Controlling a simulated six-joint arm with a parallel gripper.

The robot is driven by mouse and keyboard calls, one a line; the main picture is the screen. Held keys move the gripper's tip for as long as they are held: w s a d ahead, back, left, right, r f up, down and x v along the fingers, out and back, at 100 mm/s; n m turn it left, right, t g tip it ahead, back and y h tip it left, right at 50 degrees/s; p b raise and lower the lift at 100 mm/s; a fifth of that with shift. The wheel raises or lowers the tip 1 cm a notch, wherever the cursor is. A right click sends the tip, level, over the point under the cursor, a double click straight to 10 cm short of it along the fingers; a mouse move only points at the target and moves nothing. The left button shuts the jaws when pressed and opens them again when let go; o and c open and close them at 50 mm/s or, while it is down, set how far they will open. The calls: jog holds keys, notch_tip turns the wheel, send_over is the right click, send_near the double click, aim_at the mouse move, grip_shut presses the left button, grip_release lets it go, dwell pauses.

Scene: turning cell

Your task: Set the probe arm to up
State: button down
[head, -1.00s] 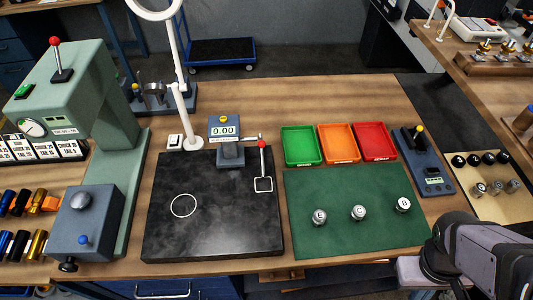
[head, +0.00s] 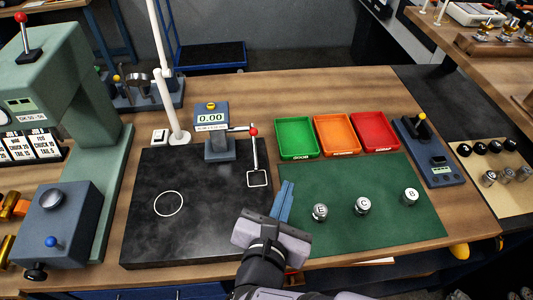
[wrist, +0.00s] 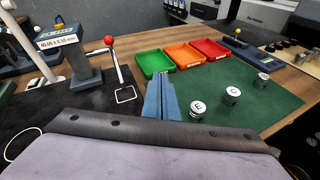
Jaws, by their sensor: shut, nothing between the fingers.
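The gauge (head: 219,148) stands at the back of the black plate (head: 195,225) and its display reads 0.00. Its probe arm (head: 240,129) sticks out to the right, with a red ball (head: 253,132) at the end. A thin rod runs from near the ball down to a white square outline on the plate; whether it touches the plate I cannot tell. In the wrist view the red ball (wrist: 109,40) is left of my fingers. My gripper (head: 287,184) is shut and empty, its blue fingers above the border of plate and green mat, right of and nearer than the probe.
Green (head: 297,139), orange (head: 338,134) and red (head: 375,131) trays stand behind the green mat (head: 400,230). Three metal cylinders marked E (head: 320,212), C (head: 362,205) and B (head: 411,195) stand on the mat. A white lamp post (head: 172,90) rises left of the gauge.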

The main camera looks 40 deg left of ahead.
jog(key=s+a+n+y, duration=0.4)
jog(key=s+a, duration=0.1)
jog(key=s, duration=0.1)
jog(key=shift+g, duration=0.5)
jog(key=x, duration=0.3)
jog(key=p+x, duration=0.1)
jog(key=x, duration=0.2)
jog(key=r+p+x, duration=0.1)
jog(key=x, duration=0.2)
jog(key=shift+w+f, duration=0.1)
jog(key=shift+w, duration=0.15)
jog(key=shift+w+a+r+p, duration=0.5)
jog(key=shift+w+a+p, duration=0.15)
jog(key=shift+w, duration=0.1)
jog(key=shift+w+a+r+p, duration=0.5)
jog(key=shift+w+p, duration=0.1)
jog(key=shift+w, duration=0.2)
jog(key=shift+r, duration=0.1)
jog(key=shift+w+r+h+p, duration=0.1)
jog(key=shift+r+h+p, duration=0.25)
jog(key=shift+p, duration=0.3)
